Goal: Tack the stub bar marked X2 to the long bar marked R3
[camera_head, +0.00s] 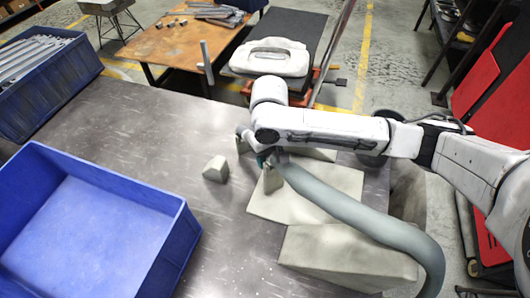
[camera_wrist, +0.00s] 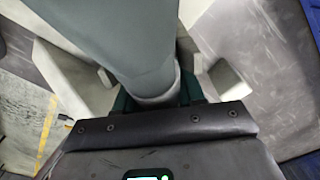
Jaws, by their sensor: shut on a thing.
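My gripper (camera_head: 264,160) is over the steel bench, among grey-beige blocks. It is shut on a thick grey-green hose-like piece (camera_head: 355,215), which curves to the lower right. In the wrist view this hose (camera_wrist: 125,45) ends in a paler collar between the jaws and hides most of what lies below. A flat pale slab (camera_head: 335,190) lies under the gripper, with a small upright block (camera_head: 271,182) at its left edge. No X2 or R3 mark is legible, and I cannot tell which pieces are the stub bar and long bar.
A small block (camera_head: 215,169) stands to the left on the bench (camera_head: 120,110). A larger pale block (camera_head: 345,262) is at the front. A blue bin (camera_head: 182,225) fills the left front; another blue bin (camera_head: 75,75) holds metal bars. The bench between them is clear.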

